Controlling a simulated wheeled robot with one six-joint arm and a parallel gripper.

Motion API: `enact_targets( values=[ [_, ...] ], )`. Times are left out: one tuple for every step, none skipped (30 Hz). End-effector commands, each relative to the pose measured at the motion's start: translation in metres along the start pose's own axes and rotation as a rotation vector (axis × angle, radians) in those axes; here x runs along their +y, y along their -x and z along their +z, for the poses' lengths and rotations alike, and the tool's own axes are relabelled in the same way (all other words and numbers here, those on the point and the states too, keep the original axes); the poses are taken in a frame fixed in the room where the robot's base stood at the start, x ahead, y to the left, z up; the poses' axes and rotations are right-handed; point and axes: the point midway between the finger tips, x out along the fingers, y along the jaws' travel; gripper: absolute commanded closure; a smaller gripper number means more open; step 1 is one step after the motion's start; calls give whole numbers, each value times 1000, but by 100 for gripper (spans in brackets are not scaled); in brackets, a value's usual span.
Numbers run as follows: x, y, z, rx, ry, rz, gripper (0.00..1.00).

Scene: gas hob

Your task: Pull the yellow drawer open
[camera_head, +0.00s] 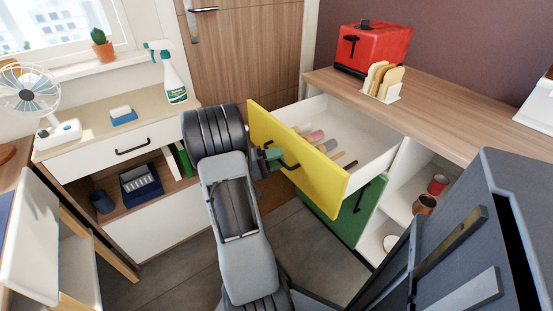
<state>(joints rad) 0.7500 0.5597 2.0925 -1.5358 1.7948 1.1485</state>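The yellow drawer (308,165) stands pulled out from the cabinet under the wooden counter on the right. Its yellow front faces left toward my arm, and several small coloured items lie inside it. A dark handle (289,163) is on its front. My gripper (276,156) is at the handle's left end, in front of the yellow panel. The gripper is small here and partly hidden by my own arm, so I cannot tell whether its fingers are closed on the handle.
A green door (345,212) with a dark handle is below the drawer. Open shelves (403,188) with cups stand right of it. A red toaster (372,48) and toast rack (385,93) sit on the counter. A white-front cabinet (142,131) stands left; grey floor (180,262) lies between.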

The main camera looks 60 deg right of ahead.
Motion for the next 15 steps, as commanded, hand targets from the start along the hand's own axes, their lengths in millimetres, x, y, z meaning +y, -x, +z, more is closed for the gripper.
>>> enact_targets(
  values=[
    [0,2,0,1,0,0,63],
    [0,4,0,1,0,0,63],
    [0,7,0,2,0,0,63],
    [0,10,-1,2,0,0,63],
    [0,15,-1,4,-1,0,63],
    [0,21,-1,5,-1,-1,63],
    [0,27,-1,5,-1,-1,63],
    [1,33,-1,6,-1,0,63],
    [0,41,-1,5,0,0,63],
    [0,48,-1,7,-1,0,63],
    [0,54,-1,5,-1,-1,63],
    [1,63,-1,6,-1,0,63],
    [0,69,-1,5,0,0,63],
    [0,75,-1,6,-1,0,63],
    [0,83,-1,5,-1,-1,63]
  ],
)
